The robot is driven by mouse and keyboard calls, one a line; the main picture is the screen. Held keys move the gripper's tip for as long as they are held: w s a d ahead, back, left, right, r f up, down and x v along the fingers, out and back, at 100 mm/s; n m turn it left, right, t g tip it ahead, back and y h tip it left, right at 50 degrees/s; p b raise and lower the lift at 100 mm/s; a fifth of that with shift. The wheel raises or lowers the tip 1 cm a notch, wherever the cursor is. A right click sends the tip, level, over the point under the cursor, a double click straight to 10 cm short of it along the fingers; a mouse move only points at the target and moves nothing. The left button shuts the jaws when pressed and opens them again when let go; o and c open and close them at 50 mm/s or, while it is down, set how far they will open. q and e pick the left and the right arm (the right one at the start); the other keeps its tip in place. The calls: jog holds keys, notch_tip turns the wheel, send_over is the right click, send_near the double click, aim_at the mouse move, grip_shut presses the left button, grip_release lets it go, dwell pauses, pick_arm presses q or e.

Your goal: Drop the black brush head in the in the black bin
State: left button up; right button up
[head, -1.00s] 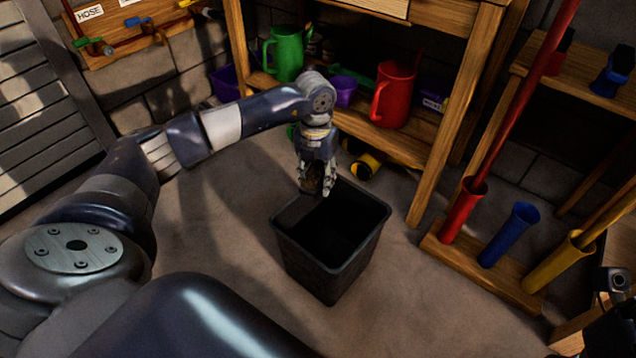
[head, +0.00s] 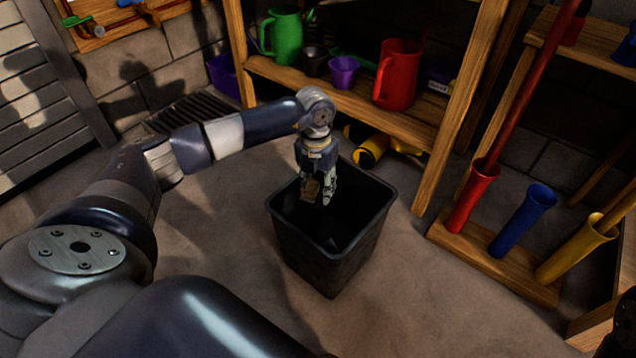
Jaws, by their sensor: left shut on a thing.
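The black bin (head: 333,268) stands on the floor in the middle of the head view, its open top facing up. My left gripper (head: 318,192) points down over the bin's opening, near the back rim. It is shut on a small, dark brownish thing, which I take for the brush head (head: 310,191); fingers and shadow hide much of it. The inside of the bin is very dark, with a faint lighter patch low down that I cannot make out. My right gripper is not clearly in view.
A wooden shelf behind holds a green jug (head: 283,35), a purple pot (head: 343,71) and a red jug (head: 397,76). A yellow and black object (head: 371,150) lies beneath it. A wooden rack with red, blue (head: 522,219) and yellow tubes stands at right.

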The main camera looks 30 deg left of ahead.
pick_arm(q)
jog(key=shift+f, duration=0.5)
jog(key=o, duration=1.2)
